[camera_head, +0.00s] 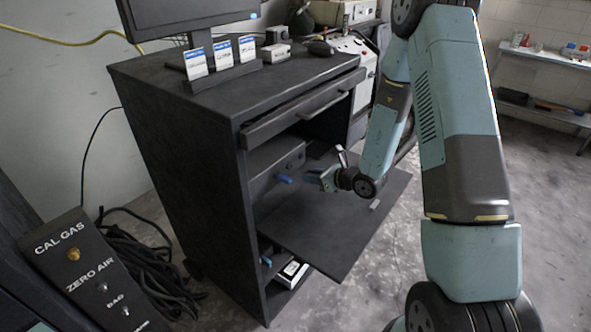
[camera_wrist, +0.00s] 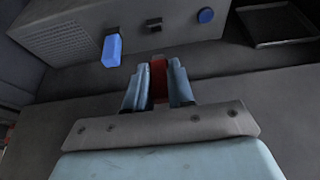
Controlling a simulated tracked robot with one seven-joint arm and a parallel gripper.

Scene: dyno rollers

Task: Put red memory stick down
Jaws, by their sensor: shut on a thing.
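The red memory stick (camera_wrist: 159,80) is between the two fingers of my gripper (camera_wrist: 158,88) in the wrist view, its top end standing out between the fingertips. My gripper (camera_head: 322,179) is shut on it and reaches in over the dark flat panel (camera_head: 335,228) at the front of the black cabinet. In the head view I cannot make out the red stick. Ahead of the gripper is a grey box (camera_wrist: 75,28) with a blue stick-like piece (camera_wrist: 111,50) standing out of its front; this blue piece also shows in the head view (camera_head: 284,179).
The grey box front also has a small dark socket (camera_wrist: 154,24) and a round blue button (camera_wrist: 206,15). A dark shallow tray (camera_wrist: 275,24) lies to its right. The cabinet drawer (camera_head: 305,105) overhangs above the gripper. The panel around the gripper looks mostly bare.

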